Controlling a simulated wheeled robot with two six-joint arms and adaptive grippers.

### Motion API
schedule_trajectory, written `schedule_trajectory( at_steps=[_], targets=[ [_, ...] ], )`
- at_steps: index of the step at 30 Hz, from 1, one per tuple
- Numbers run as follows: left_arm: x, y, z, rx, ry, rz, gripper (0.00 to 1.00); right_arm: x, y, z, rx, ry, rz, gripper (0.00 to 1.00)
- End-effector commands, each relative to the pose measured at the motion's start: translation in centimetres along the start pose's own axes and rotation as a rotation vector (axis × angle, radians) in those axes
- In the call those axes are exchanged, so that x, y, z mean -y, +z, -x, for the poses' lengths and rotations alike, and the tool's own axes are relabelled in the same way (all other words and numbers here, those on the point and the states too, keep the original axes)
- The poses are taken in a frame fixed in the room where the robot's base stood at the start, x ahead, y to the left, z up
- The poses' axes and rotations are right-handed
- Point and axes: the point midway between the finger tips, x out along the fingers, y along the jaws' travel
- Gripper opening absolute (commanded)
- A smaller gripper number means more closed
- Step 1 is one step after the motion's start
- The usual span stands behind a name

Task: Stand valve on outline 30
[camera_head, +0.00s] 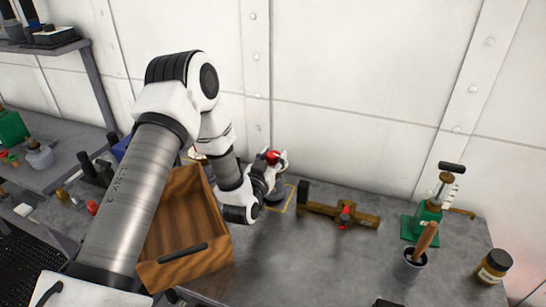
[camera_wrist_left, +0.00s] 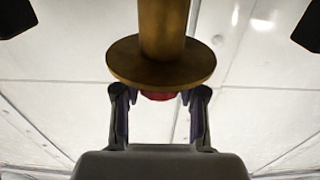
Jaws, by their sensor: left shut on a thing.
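My left gripper (camera_head: 272,168) is over the bench near the wall, shut on the valve, whose red part (camera_head: 272,157) shows at the fingers. In the left wrist view the valve shows as a brass stem with a wide round flange (camera_wrist_left: 160,66) and a red part behind it, between the fingers (camera_wrist_left: 160,105). A yellow outline (camera_head: 291,206) lies on the bench by the gripper, partly hidden by the arm. Its number cannot be read. I cannot tell whether the valve touches the bench.
An open wooden crate (camera_head: 190,262) stands left of the outline. Right of it lies a brass fitting (camera_head: 325,209) with a red handle and dark end. Farther right are a green hand press (camera_head: 428,218), a dark cup with a wooden handle (camera_head: 410,268) and a jar (camera_head: 493,267).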

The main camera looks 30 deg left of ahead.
Motion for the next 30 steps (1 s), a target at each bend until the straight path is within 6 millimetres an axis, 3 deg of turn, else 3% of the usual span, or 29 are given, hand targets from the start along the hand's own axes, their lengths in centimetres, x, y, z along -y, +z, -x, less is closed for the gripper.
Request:
schedule_trajectory(
  at_steps=[24,25,27,30],
  targets=[
    [0.0,1.4,0.0,-0.002,0.0,0.0,0.0,0.0,0.0,-1.2,0.0,0.0,0.0,0.68],
    [0.0,1.3,0.0,-0.003,0.0,0.0,0.48,0.0,0.0,-1.1,0.0,0.0,0.0,0.68],
    [0.0,1.3,0.0,-0.002,0.0,0.0,0.7,0.0,0.0,-1.1,0.0,0.0,0.0,0.68],
    [0.0,1.3,0.0,-0.001,0.0,0.0,0.7,0.0,0.0,-1.1,0.0,0.0,0.0,0.68]
  ],
)
